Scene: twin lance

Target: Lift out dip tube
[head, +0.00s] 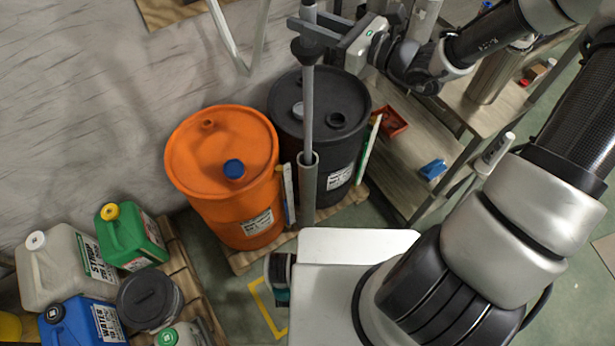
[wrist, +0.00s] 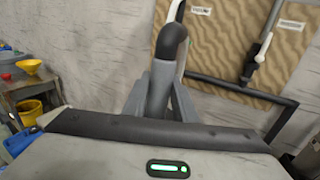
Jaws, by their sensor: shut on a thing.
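The dip tube (head: 307,105) is a long grey upright tube with a dark collar near its upper part. It also shows in the wrist view (wrist: 160,85), with a rounded dark top, between the fingers. My gripper (head: 312,30) is shut on it above the collar. The tube's lower end goes down to the mouth of a grey upright sleeve (head: 307,190) in front of the drums; how deep it sits inside is hidden. The black drum (head: 318,95) has a dark opening on its lid. The orange drum (head: 220,165) has a blue cap.
The drums stand on a wooden pallet (head: 240,262) by the wall. Several jerrycans, such as a green one (head: 130,235) and a blue one (head: 80,322), stand lower left. A shelf (head: 400,160) with a red tray (head: 390,122) is right of the black drum.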

